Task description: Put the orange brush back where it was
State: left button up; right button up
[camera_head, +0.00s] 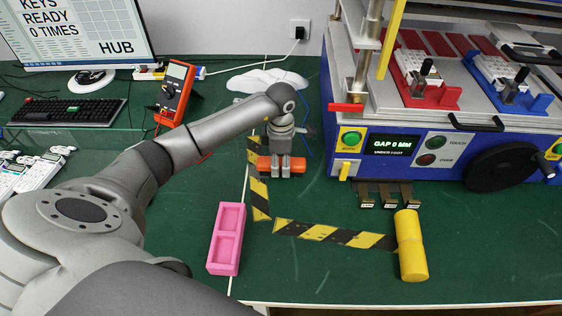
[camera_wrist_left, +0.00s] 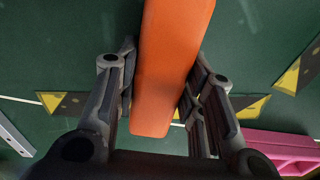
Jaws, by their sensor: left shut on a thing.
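The orange brush (camera_head: 264,163) shows as a short orange block between the fingers of my left gripper (camera_head: 281,168) in the head view. In the left wrist view the orange brush (camera_wrist_left: 170,60) runs up between the two fingers of the left gripper (camera_wrist_left: 163,90), which are shut on it. Its far end is cut off by the picture's top edge. I cannot tell whether the brush touches the table. My right gripper is not in view.
A blue and white test machine (camera_head: 405,150) stands on the right. A yellow cylinder (camera_head: 412,246) lies near the front edge. Striped tape (camera_head: 335,234) marks the green table. An orange multimeter (camera_head: 175,93) and a keyboard (camera_head: 68,111) are at the left. The middle front is clear.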

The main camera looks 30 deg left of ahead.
aim_at(281, 161)
pick_arm(q)
jog(key=shift+f, duration=0.15)
jog(key=o, duration=1)
notch_tip(281, 161, up, 12)
jog(key=shift+r+b, duration=0.15)
jog(key=shift+b, duration=0.55)
